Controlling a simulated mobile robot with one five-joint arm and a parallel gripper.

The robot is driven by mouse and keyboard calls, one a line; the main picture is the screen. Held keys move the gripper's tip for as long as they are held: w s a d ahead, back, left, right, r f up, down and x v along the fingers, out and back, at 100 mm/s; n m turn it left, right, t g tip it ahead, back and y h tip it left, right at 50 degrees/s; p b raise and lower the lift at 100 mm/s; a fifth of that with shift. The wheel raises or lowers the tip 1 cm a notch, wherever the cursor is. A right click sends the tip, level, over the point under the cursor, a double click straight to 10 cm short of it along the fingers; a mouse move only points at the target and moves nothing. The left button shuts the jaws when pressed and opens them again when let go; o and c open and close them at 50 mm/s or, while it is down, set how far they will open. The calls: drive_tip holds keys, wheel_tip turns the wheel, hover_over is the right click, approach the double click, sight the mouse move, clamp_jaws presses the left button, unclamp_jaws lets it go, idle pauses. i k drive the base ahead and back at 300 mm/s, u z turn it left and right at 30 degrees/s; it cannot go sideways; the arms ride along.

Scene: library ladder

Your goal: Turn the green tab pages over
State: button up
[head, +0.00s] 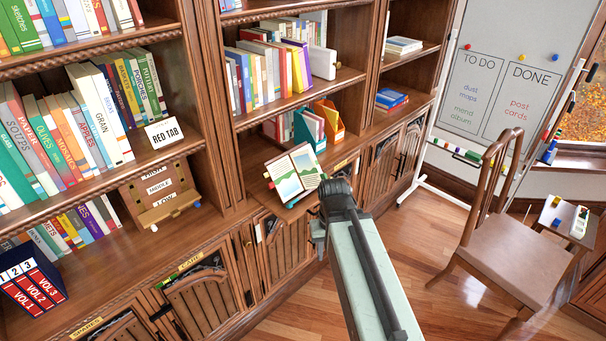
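An open picture book (296,173) with landscape pictures on its pages leans on a stand on the wooden ledge of the middle bookcase. A small red spot shows at its left edge. Small green marks show near its lower and right edges, too small to tell if they are tabs. My gripper (337,188) is just right of the book's lower right corner in the picture, seen from behind. Its fingertips are dark and small. I cannot tell whether they are apart or whether they touch the book.
Teal and orange holders (318,123) stand behind the book. A "RED TAB" card (164,133) is on the left shelf, above a wooden "HIGH, MIDDLE, LOW" box (160,192). A whiteboard (505,85) and a chair (510,255) stand at right.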

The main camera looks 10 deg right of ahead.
sight(308, 172)
drive_tip(key=u, duration=4.5)
drive_tip(key=k, duration=1.15)
drive_tip(key=z, duration=0.8)
drive_tip(key=i, duration=1)
drive_tip(key=u, duration=0.05)
